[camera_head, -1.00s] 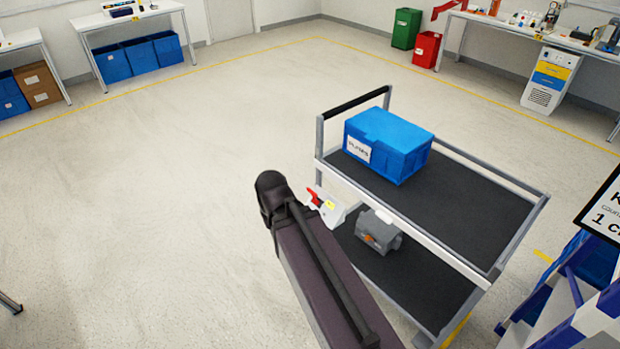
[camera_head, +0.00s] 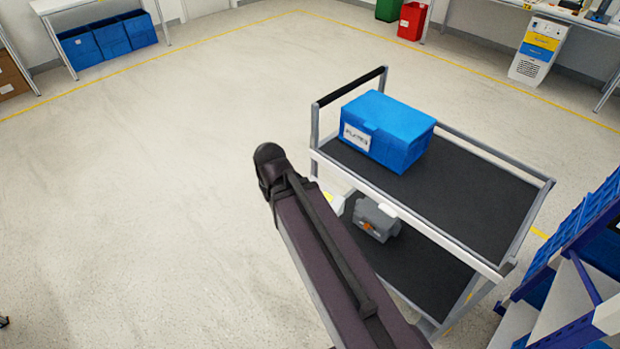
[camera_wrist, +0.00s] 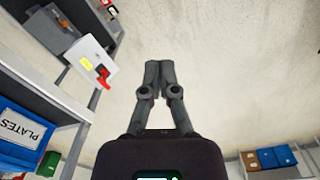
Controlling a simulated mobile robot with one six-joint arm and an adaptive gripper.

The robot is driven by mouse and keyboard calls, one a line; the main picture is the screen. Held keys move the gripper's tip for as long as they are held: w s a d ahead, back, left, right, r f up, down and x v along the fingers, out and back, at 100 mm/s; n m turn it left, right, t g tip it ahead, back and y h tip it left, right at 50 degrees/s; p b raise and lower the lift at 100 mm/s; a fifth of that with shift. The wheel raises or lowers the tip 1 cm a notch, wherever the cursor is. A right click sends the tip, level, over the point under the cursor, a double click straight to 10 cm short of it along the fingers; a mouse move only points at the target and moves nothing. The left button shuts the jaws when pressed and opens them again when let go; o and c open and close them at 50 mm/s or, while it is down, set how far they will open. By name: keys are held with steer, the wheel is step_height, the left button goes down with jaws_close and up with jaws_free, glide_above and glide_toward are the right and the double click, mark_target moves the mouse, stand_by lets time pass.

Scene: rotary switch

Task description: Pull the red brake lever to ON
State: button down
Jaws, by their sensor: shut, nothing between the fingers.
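The red brake lever (camera_wrist: 102,77) is in the wrist view, up and left of my gripper. It is mounted on a white box (camera_wrist: 95,55) with a yellow label, fixed beside the cart's frame. My gripper (camera_wrist: 157,66) is shut and empty, with bare floor behind its fingertips, apart from the lever. In the head view my dark arm covers the lever. Only a bit of the box with its yellow label (camera_head: 337,203) shows there beside the arm. The gripper's fingers cannot be seen in the head view.
A two-shelf cart (camera_head: 460,200) stands right of my arm. A blue PLATES crate (camera_head: 392,135) sits on its top shelf and a grey box (camera_head: 376,220) on the lower one. A blue rack (camera_head: 575,270) is at the right. The floor at the left is clear.

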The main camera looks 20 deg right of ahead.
steer(key=w+d+f+m+t+h+b, duration=0.1)
steer(key=w+d+f+m+h+b, duration=0.1)
steer(key=w+d+f+m+b, duration=0.2)
steer(key=w+d+f+m+h+b, duration=0.2)
steer(key=w+d+f+m+b, duration=0.3)
steer(key=w, duration=0.7)
steer(key=w+d+f+m+t+h+b, duration=0.1)
steer(key=w+d+f+m+h+b, duration=0.2)
steer(key=w+d+f+m+b, duration=0.2)
steer(key=w+d+b, duration=0.3)
steer(key=d, duration=0.3)
steer(key=shift+w+d+t+b, duration=0.3)
steer(key=shift+b, duration=0.05)
steer(key=shift+d+f, duration=0.1)
steer(key=b+x, duration=0.8)
steer(key=x, duration=0.1)
steer(key=shift+w+d+f, duration=0.1)
steer(key=shift+f, duration=0.35)
steer(key=shift+s+a+f+b, duration=0.15)
steer(key=shift+s+a+b, duration=0.05)
steer(key=shift+a, duration=0.35)
steer(key=shift+s+a+f+b, duration=0.15)
steer(key=shift+s+a+b, duration=0.1)
steer(key=shift+a, duration=0.3)
steer(key=shift+s+a+f+b, duration=0.1)
steer(key=shift+s+a+b, duration=0.1)
steer(key=shift+a, duration=0.35)
